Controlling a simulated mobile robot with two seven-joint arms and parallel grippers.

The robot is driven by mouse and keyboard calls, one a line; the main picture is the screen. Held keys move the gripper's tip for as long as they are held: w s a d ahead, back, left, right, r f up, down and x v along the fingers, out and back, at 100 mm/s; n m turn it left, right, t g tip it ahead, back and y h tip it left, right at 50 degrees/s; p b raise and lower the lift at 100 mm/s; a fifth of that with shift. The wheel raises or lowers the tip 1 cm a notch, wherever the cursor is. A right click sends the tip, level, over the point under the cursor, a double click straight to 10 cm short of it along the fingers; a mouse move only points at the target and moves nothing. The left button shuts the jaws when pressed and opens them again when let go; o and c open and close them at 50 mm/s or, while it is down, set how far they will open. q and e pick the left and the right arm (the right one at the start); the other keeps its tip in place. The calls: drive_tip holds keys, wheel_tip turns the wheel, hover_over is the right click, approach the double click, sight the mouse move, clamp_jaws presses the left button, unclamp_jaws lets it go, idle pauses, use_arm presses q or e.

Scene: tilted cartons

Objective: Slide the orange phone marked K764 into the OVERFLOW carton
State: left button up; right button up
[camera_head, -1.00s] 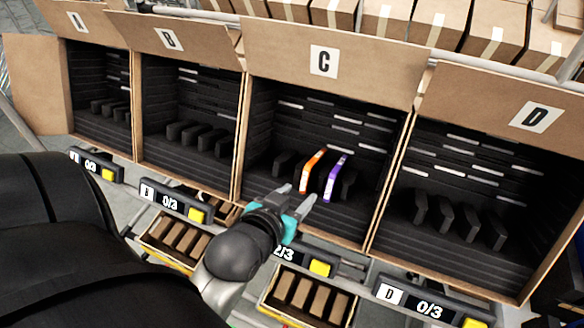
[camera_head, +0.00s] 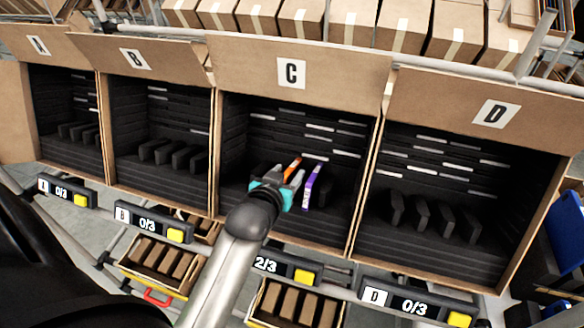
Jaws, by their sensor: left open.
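An orange phone (camera_head: 293,167) stands in a slot of the black insert in carton C (camera_head: 291,112). Its marking is too small to read, and its lower part is hidden behind my gripper. A purple-and-white phone (camera_head: 310,188) stands just to its right. My left gripper (camera_head: 290,176), grey fingers on a teal-banded wrist, is open and reaches into the front of carton C at the orange phone. I cannot tell whether the fingers are around the phone or only in front of it. No carton marked OVERFLOW can be read. My right gripper is not in view.
Cartons A (camera_head: 40,46), B (camera_head: 133,58) and D (camera_head: 489,113) stand beside C with black slotted inserts. Counters with yellow buttons run below; C's (camera_head: 287,267) reads 2/3. Small trays (camera_head: 150,262) hang beneath. Closed boxes line the rack above. A blue bin (camera_head: 567,225) is at right.

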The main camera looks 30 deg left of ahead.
sight(292, 167)
use_arm(q)
drive_tip(key=shift+x, duration=1.85)
drive_tip(key=shift+c, duration=0.4)
clamp_jaws()
drive_tip(key=shift+r, duration=0.1)
